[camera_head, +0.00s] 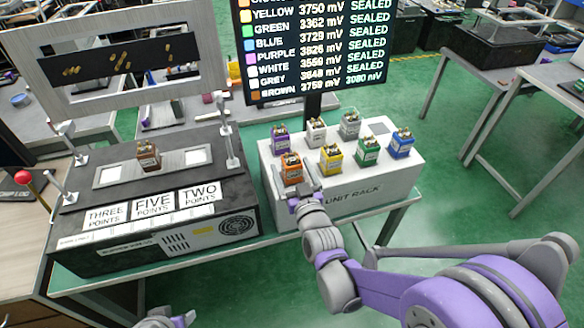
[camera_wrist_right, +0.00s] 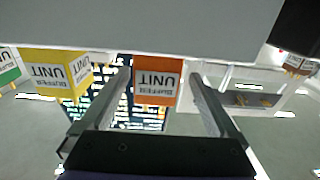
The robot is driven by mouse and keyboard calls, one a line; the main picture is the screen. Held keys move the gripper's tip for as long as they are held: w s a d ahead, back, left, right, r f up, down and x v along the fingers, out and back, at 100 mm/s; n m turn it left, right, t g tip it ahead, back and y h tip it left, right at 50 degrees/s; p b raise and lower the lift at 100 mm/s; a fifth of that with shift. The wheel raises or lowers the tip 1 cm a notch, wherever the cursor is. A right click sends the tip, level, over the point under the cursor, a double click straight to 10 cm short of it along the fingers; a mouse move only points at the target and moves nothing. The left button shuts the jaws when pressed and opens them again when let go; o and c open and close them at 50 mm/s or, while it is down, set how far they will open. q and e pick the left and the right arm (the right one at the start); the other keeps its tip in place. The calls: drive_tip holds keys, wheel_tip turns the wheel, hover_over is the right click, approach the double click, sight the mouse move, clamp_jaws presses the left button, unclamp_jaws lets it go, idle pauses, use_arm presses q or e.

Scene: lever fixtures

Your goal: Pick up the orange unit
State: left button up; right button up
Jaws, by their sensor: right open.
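The orange unit (camera_head: 291,168) is a small labelled block with metal terminals on top, at the front left of the white unit rack (camera_head: 378,199). In the right wrist view the orange unit (camera_wrist_right: 156,82) appears upside down, between the two fingers. My right gripper (camera_head: 305,187) is open at the rack's front edge, right by the orange unit. In the wrist view the fingers (camera_wrist_right: 163,88) stand on either side of it, with gaps visible. My left gripper (camera_head: 168,318) is partly visible at the bottom edge; its jaw state is unclear.
The yellow unit (camera_head: 331,158) stands close right of the orange one, the purple unit (camera_head: 280,138) behind it. White, grey, green and blue units share the rack. A brown unit (camera_head: 148,156) sits on the dark test box (camera_head: 151,241) at left. A display (camera_head: 312,50) stands behind.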

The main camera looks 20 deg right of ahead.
sight(289, 158)
drive_tip(key=w, duration=0.4)
drive_tip(key=shift+w+d+f, duration=0.1)
drive_tip(key=shift+w+d, duration=0.05)
drive_tip(key=shift+w, duration=0.05)
clamp_jaws()
